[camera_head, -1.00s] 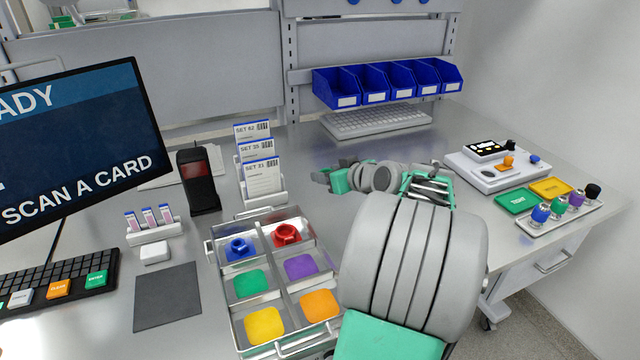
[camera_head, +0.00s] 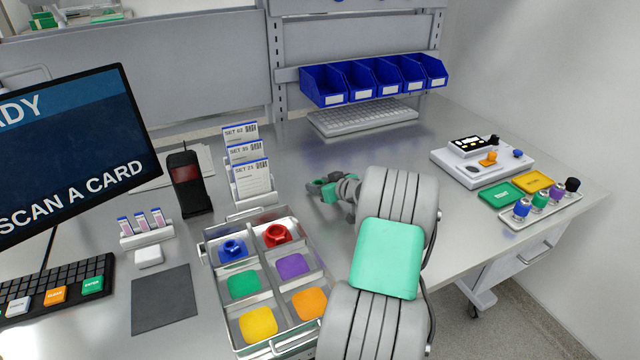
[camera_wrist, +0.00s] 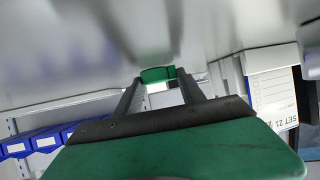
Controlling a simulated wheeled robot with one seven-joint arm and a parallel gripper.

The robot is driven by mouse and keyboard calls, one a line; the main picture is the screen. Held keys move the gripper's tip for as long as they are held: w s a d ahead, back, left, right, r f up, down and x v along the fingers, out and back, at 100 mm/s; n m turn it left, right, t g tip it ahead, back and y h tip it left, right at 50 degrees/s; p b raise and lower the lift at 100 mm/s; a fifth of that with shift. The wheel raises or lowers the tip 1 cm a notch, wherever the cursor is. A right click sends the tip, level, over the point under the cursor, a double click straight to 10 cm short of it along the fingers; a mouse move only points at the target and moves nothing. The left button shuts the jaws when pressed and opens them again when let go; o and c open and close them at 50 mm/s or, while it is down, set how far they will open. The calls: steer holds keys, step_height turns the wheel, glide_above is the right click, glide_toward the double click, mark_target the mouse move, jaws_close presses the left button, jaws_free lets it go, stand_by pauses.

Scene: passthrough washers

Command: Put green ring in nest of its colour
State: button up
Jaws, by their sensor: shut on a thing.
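My gripper (camera_wrist: 160,84) is shut on the green ring (camera_wrist: 158,74), which shows small between the fingertips in the wrist view. In the head view my gripper (camera_head: 322,188) is above the bench, behind and right of the sorting tray (camera_head: 208,272); the ring is hard to make out there. The green nest (camera_head: 245,284) is an empty green pad in the tray's left middle compartment, below the blue one. My gripper is apart from the tray.
A blue ring (camera_head: 233,250) and a red ring (camera_head: 277,235) sit in the tray's back compartments. The purple (camera_head: 293,265), yellow (camera_head: 258,324) and orange (camera_head: 309,303) pads are bare. A card holder (camera_head: 252,182) stands behind the tray. My arm passes right of the tray.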

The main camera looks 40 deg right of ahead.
steer(key=shift+f, duration=0.2)
steer(key=o, duration=1.3)
steer(key=shift+r, duration=0.15)
